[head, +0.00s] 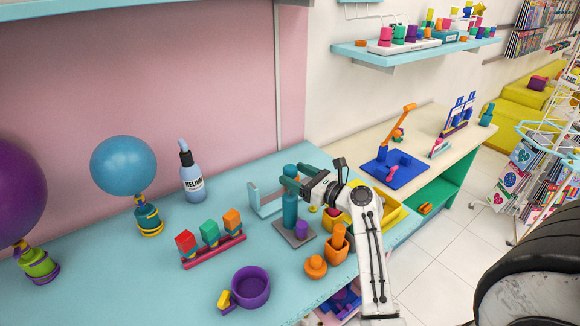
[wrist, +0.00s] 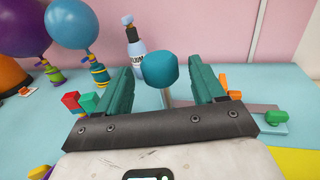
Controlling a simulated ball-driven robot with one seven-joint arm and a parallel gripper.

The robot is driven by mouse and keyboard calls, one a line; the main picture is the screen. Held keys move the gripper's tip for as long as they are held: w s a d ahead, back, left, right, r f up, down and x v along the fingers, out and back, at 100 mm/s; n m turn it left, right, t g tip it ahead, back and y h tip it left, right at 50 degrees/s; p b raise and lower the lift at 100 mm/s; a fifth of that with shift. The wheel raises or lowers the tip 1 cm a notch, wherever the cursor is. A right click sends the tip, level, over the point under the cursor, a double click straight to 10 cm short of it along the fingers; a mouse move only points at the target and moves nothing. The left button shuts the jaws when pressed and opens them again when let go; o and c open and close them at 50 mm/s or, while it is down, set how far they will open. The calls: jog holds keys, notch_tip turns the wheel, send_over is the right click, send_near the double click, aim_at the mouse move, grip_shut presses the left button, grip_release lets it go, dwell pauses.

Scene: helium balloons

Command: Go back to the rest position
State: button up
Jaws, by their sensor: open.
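In the wrist view the two teal fingers stand wide apart. A rounded teal knob (wrist: 160,68) on a thin stem shows between them, with visible gaps on both sides. I cannot tell how far beyond the fingertips it is. My white arm reaches in from the lower right.
Blue (head: 124,166) and purple balloons (head: 20,190) stand at left. A wall shelf (head: 415,49) hangs above.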

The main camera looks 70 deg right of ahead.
jog(key=shift+v, duration=0.8)
jog(key=shift+s, duration=0.1)
